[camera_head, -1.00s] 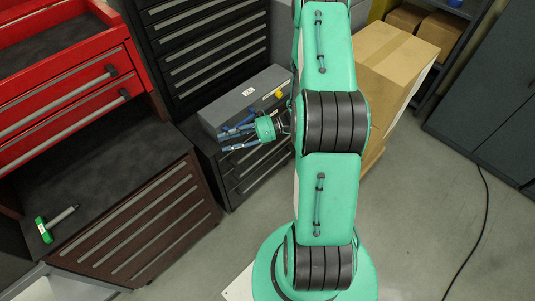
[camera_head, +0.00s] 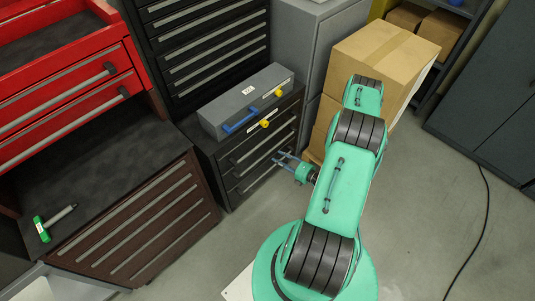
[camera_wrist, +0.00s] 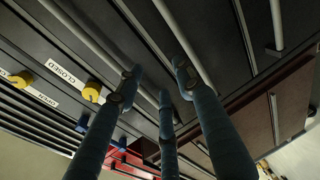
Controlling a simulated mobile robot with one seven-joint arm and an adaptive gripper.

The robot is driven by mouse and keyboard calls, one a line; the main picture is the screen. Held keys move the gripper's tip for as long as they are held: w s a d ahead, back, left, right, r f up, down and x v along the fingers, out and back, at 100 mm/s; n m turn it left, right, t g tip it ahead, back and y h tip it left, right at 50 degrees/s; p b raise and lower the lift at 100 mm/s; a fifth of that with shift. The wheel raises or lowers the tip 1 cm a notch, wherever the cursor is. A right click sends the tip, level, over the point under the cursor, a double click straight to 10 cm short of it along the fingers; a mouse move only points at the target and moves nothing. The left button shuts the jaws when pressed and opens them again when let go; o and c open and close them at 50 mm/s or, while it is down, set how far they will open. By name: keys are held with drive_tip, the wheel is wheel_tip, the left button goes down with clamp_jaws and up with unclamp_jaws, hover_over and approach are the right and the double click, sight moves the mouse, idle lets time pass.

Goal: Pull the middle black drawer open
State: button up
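The low black drawer cabinet (camera_head: 225,185) stands in the middle of the head view, its drawers looking shut. Its middle drawer (camera_head: 262,160) carries a long grey bar handle. My gripper (camera_head: 283,158) is just in front of the drawer fronts, toward their right end. In the wrist view its blue fingers (camera_wrist: 160,85) are spread apart with nothing clearly between them. A grey bar handle (camera_wrist: 143,35) runs toward the gap between the fingertips. I cannot tell whether a fingertip touches it or which drawer it belongs to.
Cardboard boxes (camera_head: 375,65) stand behind my arm. A brown drawer unit (camera_head: 140,220) and red drawers (camera_head: 65,95) are at left. The floor (camera_head: 435,215) at right is mostly clear.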

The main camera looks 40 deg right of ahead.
sight(268, 153)
drive_tip(key=f, duration=0.1)
drive_tip(key=s+d+f+m+h, duration=0.1)
drive_tip(key=s+f+m, duration=0.1)
drive_tip(key=f, duration=0.1)
drive_tip(key=shift+s+d+f+h, duration=0.1)
drive_tip(key=shift+s+d+h, duration=0.15)
drive_tip(key=shift+d+h, duration=0.05)
drive_tip(key=shift+w, duration=0.1)
drive_tip(key=w+f, duration=0.1)
drive_tip(key=w, duration=0.3)
drive_tip(key=w+b, duration=0.1)
drive_tip(key=w, duration=0.4)
drive_tip(key=w+f, duration=0.1)
drive_tip(key=w, duration=0.3)
drive_tip(key=shift+w+f, duration=0.2)
drive_tip(key=shift+f, duration=0.15)
clamp_jaws()
